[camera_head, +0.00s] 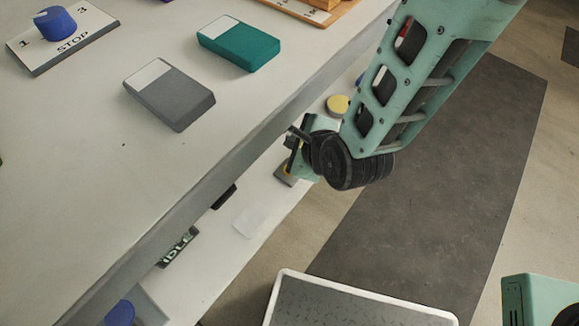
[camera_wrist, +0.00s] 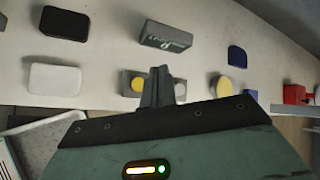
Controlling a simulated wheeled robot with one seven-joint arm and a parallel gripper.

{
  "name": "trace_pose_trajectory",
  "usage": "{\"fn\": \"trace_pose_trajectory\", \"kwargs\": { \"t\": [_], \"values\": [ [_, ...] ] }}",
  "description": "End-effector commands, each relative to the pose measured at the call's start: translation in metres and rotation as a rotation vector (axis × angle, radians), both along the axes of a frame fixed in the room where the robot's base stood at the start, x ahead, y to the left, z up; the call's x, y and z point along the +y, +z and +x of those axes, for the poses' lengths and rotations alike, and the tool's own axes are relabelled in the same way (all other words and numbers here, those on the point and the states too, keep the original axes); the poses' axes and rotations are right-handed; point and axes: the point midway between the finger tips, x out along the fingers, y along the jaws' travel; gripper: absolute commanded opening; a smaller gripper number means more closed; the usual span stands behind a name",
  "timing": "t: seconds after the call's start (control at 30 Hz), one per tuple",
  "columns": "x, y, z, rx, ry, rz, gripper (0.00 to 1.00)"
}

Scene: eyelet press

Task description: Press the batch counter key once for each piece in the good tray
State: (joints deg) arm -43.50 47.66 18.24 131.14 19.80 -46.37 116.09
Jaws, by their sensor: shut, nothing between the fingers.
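My gripper (camera_head: 294,146) is at the lower front shelf, below the worktop edge. In the wrist view its fingers (camera_wrist: 160,76) are together with nothing between them. They stand in front of a small plate with a round yellow button (camera_wrist: 138,83) on its left part; the fingers hide part of it. I cannot tell whether they touch it. A larger yellow button (camera_wrist: 224,87) stands to the right; a yellow button also shows in the head view (camera_head: 338,104). No label marks the batch counter key or the good tray. I see no countable pieces.
A white-rimmed tray (camera_head: 284,288) with a patterned grey bottom is at the lower edge. A STOP selector (camera_head: 71,47) is on the worktop.

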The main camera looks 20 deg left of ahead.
Motion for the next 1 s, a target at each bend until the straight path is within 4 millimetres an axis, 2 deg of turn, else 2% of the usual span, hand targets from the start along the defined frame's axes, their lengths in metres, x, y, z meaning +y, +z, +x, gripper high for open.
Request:
{"fn": "trace_pose_trajectory", "kwargs": {
  "t": [0.6,0.73,1.0],
  "values": [
    [0.000,-0.077,0.000,0.001,0.000,-0.001,0.00],
    [0.000,-0.084,0.000,0.000,-0.001,-0.001,0.00],
    [0.000,-0.084,0.000,0.000,0.000,0.000,0.00]
  ]
}}
